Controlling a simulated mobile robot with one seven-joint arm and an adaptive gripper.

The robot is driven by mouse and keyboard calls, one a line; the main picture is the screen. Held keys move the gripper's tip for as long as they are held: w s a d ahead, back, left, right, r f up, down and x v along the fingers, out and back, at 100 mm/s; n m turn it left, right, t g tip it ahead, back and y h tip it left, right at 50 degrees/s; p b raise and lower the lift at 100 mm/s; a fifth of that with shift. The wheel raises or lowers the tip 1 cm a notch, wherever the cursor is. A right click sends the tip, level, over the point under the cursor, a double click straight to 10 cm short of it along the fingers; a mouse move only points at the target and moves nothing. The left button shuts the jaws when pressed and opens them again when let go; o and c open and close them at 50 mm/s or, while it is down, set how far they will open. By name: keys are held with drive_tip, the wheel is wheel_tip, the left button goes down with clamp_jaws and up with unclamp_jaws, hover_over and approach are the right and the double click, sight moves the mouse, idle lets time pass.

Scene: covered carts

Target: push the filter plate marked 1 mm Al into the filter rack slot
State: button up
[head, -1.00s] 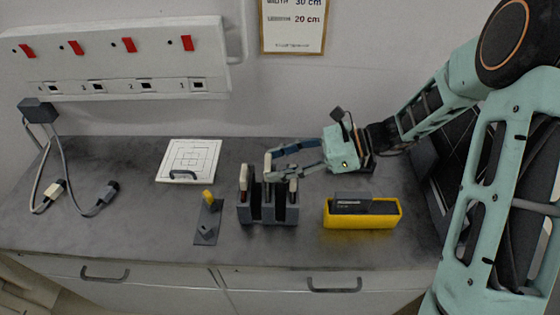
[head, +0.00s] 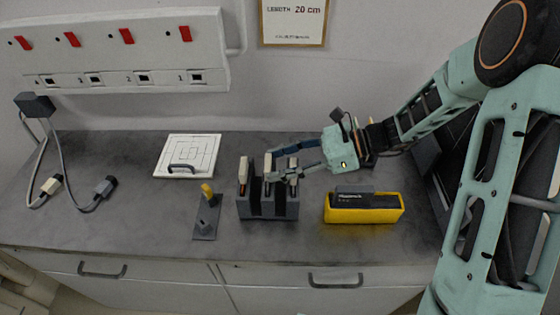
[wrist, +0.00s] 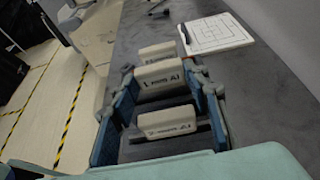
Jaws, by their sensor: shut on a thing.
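The filter plate marked 1 mm Al (wrist: 160,78) is a cream block, upright in the middle of three plates. It also shows in the head view (head: 267,164). My gripper (wrist: 164,80) is shut on it, one fingertip at each end; in the head view my gripper (head: 277,171) reaches in from the right.
Plates stand to the left (head: 243,170) and right (head: 292,164) in the rack. A yellow bin (head: 363,215) is right of it, a grey stand with a yellow knob (head: 207,216) left. A white board (head: 188,155) lies behind. Cables (head: 103,188) lie far left.

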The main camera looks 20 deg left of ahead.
drive_tip(key=shift+f+b, duration=0.4)
drive_tip(key=shift+f, duration=0.3)
drive_tip(key=o, duration=1.3)
drive_tip(key=v, duration=1.2)
drive_tip(key=shift+r, duration=0.1)
